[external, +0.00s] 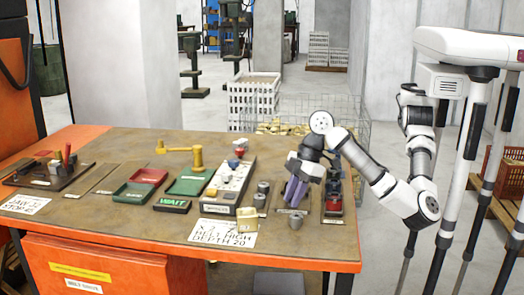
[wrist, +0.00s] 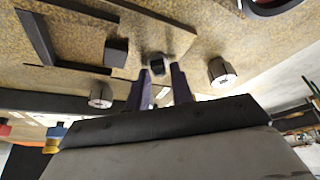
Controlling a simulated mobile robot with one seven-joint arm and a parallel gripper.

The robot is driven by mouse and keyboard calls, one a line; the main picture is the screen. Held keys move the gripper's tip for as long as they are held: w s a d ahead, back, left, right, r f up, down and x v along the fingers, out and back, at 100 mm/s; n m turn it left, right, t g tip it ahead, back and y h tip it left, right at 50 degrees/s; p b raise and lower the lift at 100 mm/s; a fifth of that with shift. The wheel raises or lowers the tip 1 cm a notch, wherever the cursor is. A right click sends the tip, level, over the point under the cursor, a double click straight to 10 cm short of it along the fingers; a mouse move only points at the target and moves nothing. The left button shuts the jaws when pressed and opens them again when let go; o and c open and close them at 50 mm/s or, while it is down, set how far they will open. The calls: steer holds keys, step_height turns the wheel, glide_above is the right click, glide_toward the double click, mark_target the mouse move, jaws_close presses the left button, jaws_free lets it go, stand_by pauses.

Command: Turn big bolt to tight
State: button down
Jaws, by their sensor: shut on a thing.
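My gripper (external: 293,203) points down over the right part of the workbench, with its purple fingers low at the bench top. In the wrist view the two fingertips (wrist: 161,72) are at either side of a small grey bolt-like piece with a dark face (wrist: 157,66), which looks like the big bolt, and the gripper is shut on it. In the external view the fingers hide this piece. How far it is turned cannot be told.
Grey cylinders stand close by, one in front of the fingers (external: 296,223) and one to their left (external: 259,200). A brass block (external: 247,219) stands by a printed sign (external: 222,233). Green (external: 188,183) and red (external: 146,177) trays lie further left. A red-and-dark fixture (external: 333,203) is at right.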

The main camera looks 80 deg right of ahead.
steer(key=shift+m, duration=0.4)
steer(key=c, duration=1.4)
jaws_free()
steer(key=v, duration=1.3)
steer(key=shift+s+r+p, duration=0.25)
steer(key=shift+r+p, duration=0.1)
steer(key=shift+p, duration=0.05)
steer(key=shift+a, duration=0.1)
steer(key=b+x, duration=0.1)
steer(key=x, duration=1.2)
steer(key=shift+w+f, duration=0.25)
steer(key=shift+f, duration=0.15)
